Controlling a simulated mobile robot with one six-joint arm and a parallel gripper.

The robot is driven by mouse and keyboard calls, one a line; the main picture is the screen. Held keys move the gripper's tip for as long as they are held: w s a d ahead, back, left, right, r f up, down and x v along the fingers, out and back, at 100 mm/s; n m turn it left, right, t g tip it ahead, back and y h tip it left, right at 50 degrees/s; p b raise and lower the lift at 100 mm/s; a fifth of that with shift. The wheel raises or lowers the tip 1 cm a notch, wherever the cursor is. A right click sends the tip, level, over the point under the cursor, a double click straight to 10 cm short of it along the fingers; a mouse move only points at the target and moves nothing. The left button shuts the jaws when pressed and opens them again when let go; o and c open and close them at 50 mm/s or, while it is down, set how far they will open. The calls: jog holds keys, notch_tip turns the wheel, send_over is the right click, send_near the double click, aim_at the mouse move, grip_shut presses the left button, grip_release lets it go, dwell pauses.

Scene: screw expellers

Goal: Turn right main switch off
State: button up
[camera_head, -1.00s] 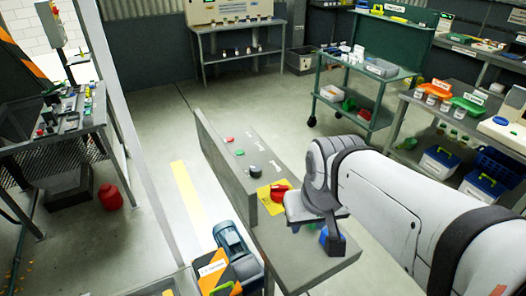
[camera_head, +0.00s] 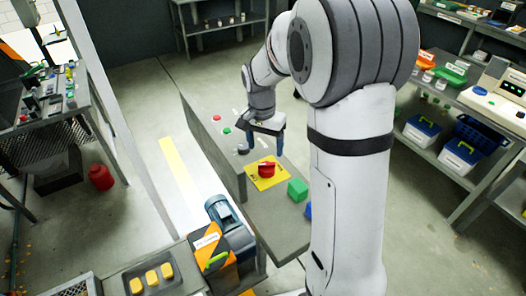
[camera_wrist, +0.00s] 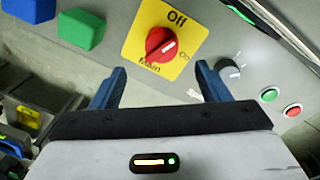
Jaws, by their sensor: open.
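The main switch is a red rotary knob (camera_head: 267,169) on a yellow plate (camera_head: 262,184) on top of the grey panel. In the wrist view the red knob (camera_wrist: 160,44) sits on the yellow plate (camera_wrist: 190,22), marked "Off", "Main" and "On". A pale mark on the knob lies towards its right side, on the "On" side. My gripper (camera_head: 266,150) is open and empty just behind the knob, pointing down. In the wrist view my gripper (camera_wrist: 160,72) has its dark blue fingers apart, below the knob in the picture, and nothing is between them.
A grey dial (camera_wrist: 229,70), green button (camera_wrist: 269,95) and red button (camera_wrist: 293,110) are close by on the panel. A green block (camera_head: 298,189) and a blue block (camera_head: 308,209) are on its near side. A blue motor (camera_head: 226,216) stands left of the panel.

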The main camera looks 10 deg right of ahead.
aim_at(266, 163)
jog(key=shift+w+f, duration=0.3)
jog(key=shift+f, duration=0.35)
jog(key=f, duration=0.2)
jog(key=f+p, duration=0.1)
jog(key=f, duration=0.4)
jog(key=shift+s+d, duration=0.15)
jog(key=shift+d, duration=0.1)
